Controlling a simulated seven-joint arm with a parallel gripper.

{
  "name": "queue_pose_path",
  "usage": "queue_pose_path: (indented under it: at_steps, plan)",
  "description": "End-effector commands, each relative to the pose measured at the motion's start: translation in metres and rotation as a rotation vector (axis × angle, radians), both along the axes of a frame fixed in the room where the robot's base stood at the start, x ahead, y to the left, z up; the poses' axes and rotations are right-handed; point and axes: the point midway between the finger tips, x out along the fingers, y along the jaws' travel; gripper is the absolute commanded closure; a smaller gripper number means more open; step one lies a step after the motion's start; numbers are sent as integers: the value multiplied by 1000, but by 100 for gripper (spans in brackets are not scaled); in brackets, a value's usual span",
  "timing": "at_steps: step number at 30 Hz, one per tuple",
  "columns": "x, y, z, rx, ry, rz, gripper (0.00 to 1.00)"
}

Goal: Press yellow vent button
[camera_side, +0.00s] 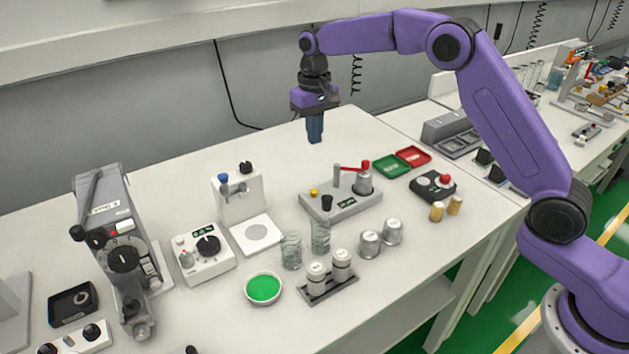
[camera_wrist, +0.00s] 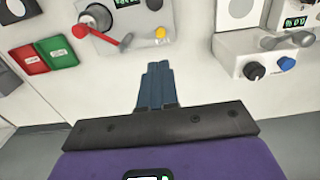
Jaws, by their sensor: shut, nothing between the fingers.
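The yellow button (camera_side: 314,192) sits on the left end of a grey device (camera_side: 345,205) with a red lever, a metal canister and a small green display. In the wrist view the yellow button (camera_wrist: 160,33) shows just above and slightly right of my fingertips, on the device's edge. My gripper (camera_side: 315,138) is shut and empty, pointing down over the table behind the device. In the wrist view my gripper (camera_wrist: 158,66) appears as closed blue fingers, apart from the button.
The red lever (camera_side: 352,168) and a black knob (camera_side: 327,202) stand near the button. A white stand (camera_side: 238,200) with blue and black knobs is to the left. Green (camera_side: 392,164) and red (camera_side: 414,155) trays lie to the right. The table behind the device is clear.

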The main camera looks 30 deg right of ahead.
Motion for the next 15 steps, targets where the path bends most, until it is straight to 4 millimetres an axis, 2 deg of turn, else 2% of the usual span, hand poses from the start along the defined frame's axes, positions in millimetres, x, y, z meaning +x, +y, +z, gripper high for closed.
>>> queue_pose_path:
  at_steps: [10,15]
  plan:
    - [0,0,-2,0,0,1,100]
    - [0,-1,-20,-1,3,0,100]
